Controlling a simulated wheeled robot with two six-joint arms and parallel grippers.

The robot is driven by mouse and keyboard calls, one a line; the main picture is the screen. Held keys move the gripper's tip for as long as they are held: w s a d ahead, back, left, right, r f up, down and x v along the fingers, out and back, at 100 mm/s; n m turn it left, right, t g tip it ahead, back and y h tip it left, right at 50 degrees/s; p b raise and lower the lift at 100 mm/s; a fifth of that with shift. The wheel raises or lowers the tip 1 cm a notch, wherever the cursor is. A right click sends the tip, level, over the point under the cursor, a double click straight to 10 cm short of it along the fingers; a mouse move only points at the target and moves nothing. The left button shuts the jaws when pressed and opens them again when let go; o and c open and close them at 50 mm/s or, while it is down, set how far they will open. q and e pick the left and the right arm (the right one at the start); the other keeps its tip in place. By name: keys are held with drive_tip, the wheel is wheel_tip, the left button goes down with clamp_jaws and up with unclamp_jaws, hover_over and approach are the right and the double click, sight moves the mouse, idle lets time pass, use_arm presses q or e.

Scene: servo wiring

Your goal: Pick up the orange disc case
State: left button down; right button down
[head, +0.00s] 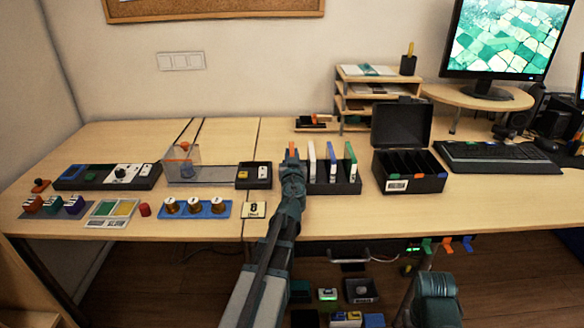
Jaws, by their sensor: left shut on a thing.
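My left gripper (292,162) is at the left end of a dark rack (345,188) on the desk. It is shut on the orange disc case (291,151), of which only a small orange part shows at the fingertips. The gripper hides most of the case, and I cannot tell whether its lower end is still in the rack. Several upright cases with white, blue and green colours stand in the rack to the right.
An open black box (412,182) with dividers stands right of the rack, and a small dark tray (254,176) left of it. A blue holder (196,209) with copper pieces is further left. A keyboard (500,157) and monitor are at the right. The desk's front strip right of the rack is clear.

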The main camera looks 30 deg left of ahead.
use_arm(q)
wheel_tip(320, 180, up, 10)
drive_tip(key=p, duration=1)
